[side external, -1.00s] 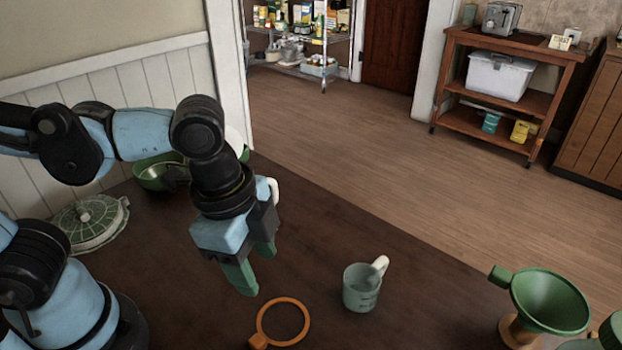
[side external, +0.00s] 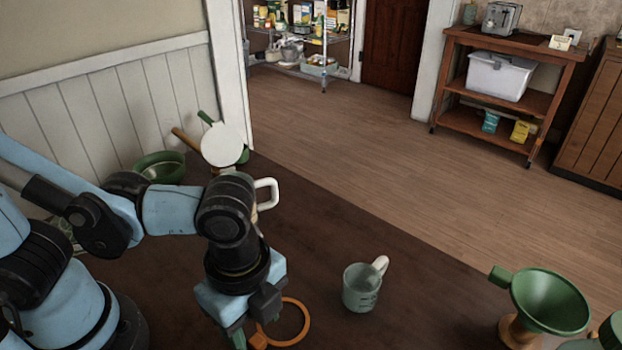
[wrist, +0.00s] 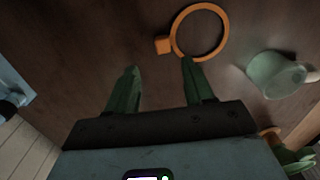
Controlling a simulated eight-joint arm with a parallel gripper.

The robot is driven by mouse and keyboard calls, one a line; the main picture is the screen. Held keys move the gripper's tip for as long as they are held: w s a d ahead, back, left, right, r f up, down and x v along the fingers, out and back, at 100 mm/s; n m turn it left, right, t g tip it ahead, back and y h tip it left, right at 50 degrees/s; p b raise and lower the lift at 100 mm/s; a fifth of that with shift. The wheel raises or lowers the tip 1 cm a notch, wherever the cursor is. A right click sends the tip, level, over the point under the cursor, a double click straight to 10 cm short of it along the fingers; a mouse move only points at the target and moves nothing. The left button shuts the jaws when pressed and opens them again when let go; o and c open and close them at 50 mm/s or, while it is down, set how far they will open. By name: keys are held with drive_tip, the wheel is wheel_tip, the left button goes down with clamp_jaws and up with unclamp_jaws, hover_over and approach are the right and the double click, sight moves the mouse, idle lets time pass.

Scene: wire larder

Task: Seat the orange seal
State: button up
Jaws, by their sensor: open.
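The orange seal (side external: 303,329) is a thin ring with a small block-shaped tab, lying flat on the dark table. In the wrist view the seal (wrist: 226,35) is at the top centre, with its tab (wrist: 163,45) on the left side of the ring. My gripper (side external: 253,328) is above the table at the seal's tab side and partly hides the seal in the side view. In the wrist view my gripper (wrist: 160,66) is open and empty, its green fingers apart. The right fingertip overlaps the ring's lower edge in the picture; contact cannot be told.
A green funnel (side external: 548,300) on an orange-brown stand is at the right edge. A green bowl (side external: 160,168) and a white round item (side external: 222,145) are at the back left. The table between cup and funnel is clear.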

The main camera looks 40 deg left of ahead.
sight(257, 340)
drive_tip(key=shift+w+a+f, duration=0.15)
drive_tip(key=shift+a+f, duration=0.05)
drive_tip(key=shift+f, duration=0.6)
drive_tip(key=shift+w+a+f, duration=0.1)
drive_tip(key=shift+a+f, duration=0.05)
drive_tip(key=shift+f, duration=1.9)
clamp_jaws()
